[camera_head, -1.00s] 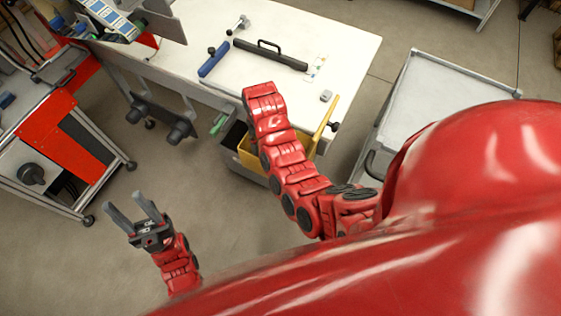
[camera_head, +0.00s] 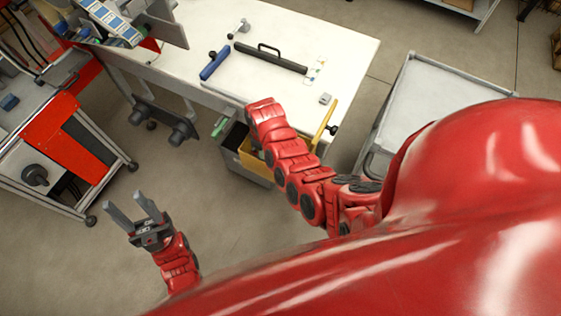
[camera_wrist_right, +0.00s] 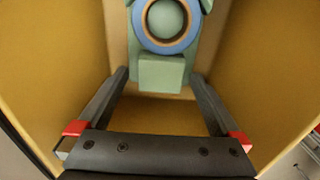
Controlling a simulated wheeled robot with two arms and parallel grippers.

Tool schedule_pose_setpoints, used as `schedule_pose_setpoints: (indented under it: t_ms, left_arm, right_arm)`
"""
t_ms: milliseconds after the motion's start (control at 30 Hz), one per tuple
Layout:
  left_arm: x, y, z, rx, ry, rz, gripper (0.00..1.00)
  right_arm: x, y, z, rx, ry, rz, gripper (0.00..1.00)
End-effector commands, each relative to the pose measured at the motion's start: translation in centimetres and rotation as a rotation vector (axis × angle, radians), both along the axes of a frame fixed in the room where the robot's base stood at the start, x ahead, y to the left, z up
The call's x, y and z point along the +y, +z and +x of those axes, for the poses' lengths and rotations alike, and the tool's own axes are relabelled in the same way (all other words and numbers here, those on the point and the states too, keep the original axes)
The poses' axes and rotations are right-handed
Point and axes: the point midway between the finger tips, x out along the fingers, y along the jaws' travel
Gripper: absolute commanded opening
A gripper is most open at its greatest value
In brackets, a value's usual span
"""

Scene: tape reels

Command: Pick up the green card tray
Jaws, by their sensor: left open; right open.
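In the right wrist view a pale green piece (camera_wrist_right: 163,75), which looks like the green card tray, lies in a yellow bin (camera_wrist_right: 262,70). A blue ring with an orange inner edge (camera_wrist_right: 165,44) sits at its upper part, and its far end is cut off by the frame. My right gripper (camera_wrist_right: 160,80) is open inside the bin, one finger on each side of the green piece. I cannot tell whether they touch. The head view hides that gripper behind my right arm. My left gripper (camera_head: 131,206) is open and empty above the floor at the left.
A white table (camera_head: 340,50) holds a black handled bar (camera_head: 270,57), a blue roller (camera_head: 214,62) and small items. The yellow bin (camera_head: 250,158) is by its near edge, next to a dark grey bin (camera_head: 236,167). A grey cart (camera_head: 440,95) stands right, a red-panelled cart left.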

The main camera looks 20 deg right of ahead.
Motion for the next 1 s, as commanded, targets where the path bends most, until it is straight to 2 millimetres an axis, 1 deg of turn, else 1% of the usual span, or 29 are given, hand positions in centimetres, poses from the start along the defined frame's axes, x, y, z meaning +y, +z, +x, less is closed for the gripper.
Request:
schedule_pose_setpoints:
  t_ms: [33,67,100,267,300,467,500,567,867,1000]
  left_arm:
    - [0.00,0.00,0.00,0.000,0.000,0.000,0.50]
    - [0.00,0.00,0.00,0.000,0.000,0.000,0.50]
    - [0.00,0.00,0.00,0.000,0.000,0.000,0.50]
    - [0.00,0.00,0.00,0.000,0.000,0.000,0.50]
    - [0.00,0.00,0.00,0.000,0.000,0.000,0.50]
    - [0.00,0.00,0.00,0.000,0.000,0.000,0.50]
    - [0.00,0.00,0.00,0.000,0.000,0.000,0.50]
    - [0.00,0.00,0.00,0.000,0.000,0.000,0.50]
    - [0.00,-0.02,0.00,0.000,0.000,0.000,0.50]
    - [0.00,-0.12,0.00,0.000,0.000,0.000,0.50]
  right_arm:
    - [0.01,0.00,-0.01,0.000,0.000,0.000,0.95]
    - [0.01,-0.01,-0.01,0.000,0.000,0.000,0.89]
    - [0.02,-0.01,-0.01,0.000,0.000,0.000,0.82]
    - [0.02,-0.01,-0.01,0.000,0.001,0.000,0.53]
    - [0.02,-0.01,-0.01,0.000,0.001,0.000,0.46]
    - [0.02,-0.01,-0.03,0.000,0.001,0.000,0.17]
    - [0.02,-0.01,-0.03,0.000,0.001,0.000,0.10]
    - [0.02,-0.01,-0.03,0.000,0.001,0.000,0.00]
    - [0.02,0.06,0.00,0.000,0.001,0.000,0.00]
    - [0.05,0.45,0.05,-0.001,0.002,0.000,0.00]
